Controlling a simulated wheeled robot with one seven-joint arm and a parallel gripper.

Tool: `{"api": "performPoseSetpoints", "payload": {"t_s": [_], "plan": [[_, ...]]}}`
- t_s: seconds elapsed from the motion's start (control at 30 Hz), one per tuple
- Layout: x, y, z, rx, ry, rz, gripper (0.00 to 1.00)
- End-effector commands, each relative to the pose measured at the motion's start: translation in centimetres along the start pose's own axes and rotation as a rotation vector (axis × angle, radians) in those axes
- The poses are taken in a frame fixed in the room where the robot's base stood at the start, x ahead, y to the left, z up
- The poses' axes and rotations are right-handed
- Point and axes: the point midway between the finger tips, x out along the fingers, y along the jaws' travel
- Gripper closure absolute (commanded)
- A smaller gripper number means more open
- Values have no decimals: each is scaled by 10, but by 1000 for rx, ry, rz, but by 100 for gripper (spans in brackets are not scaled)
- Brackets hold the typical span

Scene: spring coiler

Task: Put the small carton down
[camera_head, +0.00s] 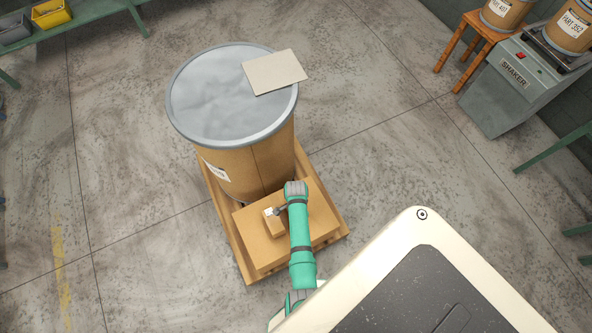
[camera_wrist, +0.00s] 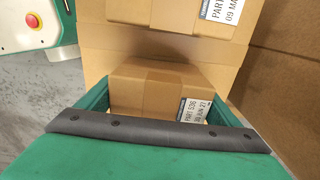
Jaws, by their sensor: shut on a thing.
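In the head view my gripper (camera_head: 281,210) is over a large flat carton (camera_head: 305,222). One small carton (camera_head: 275,228) shows there beside my wrist; I cannot tell which of the two it is.
The large carton rests on a wooden pallet (camera_head: 240,262) in front of a tall brown drum (camera_head: 270,155) with a grey lid. A flat beige sheet (camera_head: 274,72) lies on the lid's edge. A shaker machine (camera_head: 510,88) stands at upper right.

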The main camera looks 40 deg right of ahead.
Motion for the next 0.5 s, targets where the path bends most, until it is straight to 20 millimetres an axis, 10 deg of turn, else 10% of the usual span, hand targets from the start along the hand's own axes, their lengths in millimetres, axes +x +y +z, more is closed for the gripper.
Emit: {"api": "performPoseSetpoints", "payload": {"t_s": [0.2, 0.23, 0.3, 0.5], "plan": [[2, -1, 0, 0, 1, -1, 60], [3, 0, 0, 0, 0, 0, 12], [2, 0, 0, 0, 0, 0, 0], [2, 0, 0, 0, 0, 0, 0]]}}
